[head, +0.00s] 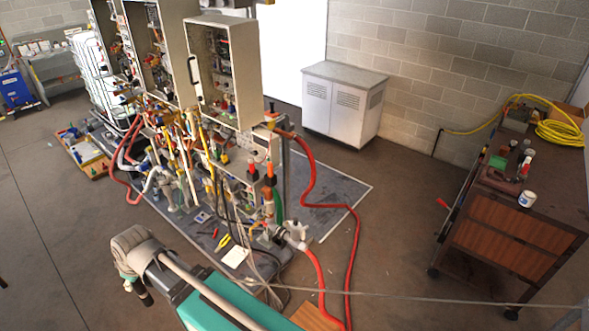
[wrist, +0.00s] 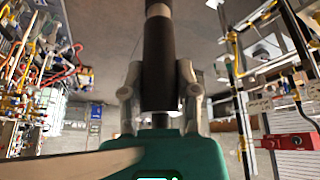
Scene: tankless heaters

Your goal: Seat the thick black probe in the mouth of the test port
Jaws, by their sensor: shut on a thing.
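My gripper (wrist: 158,100) is shut on the thick black probe (wrist: 158,60) in the wrist view. Its two grey fingers clasp the probe's sides, and the probe runs up the middle of the picture, with a paler band near the top. The probe's far end is cut off at the top edge. The fingers are not clear there. I cannot single out the test port or its mouth in either view.
The rig (head: 215,165) is crowded with pipes, valves and cables below open cabinets (head: 222,75). A red hose (head: 352,235) runs to its right. A cart (head: 520,215) stands at the far right, and a grey cabinet (head: 342,100) at the back.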

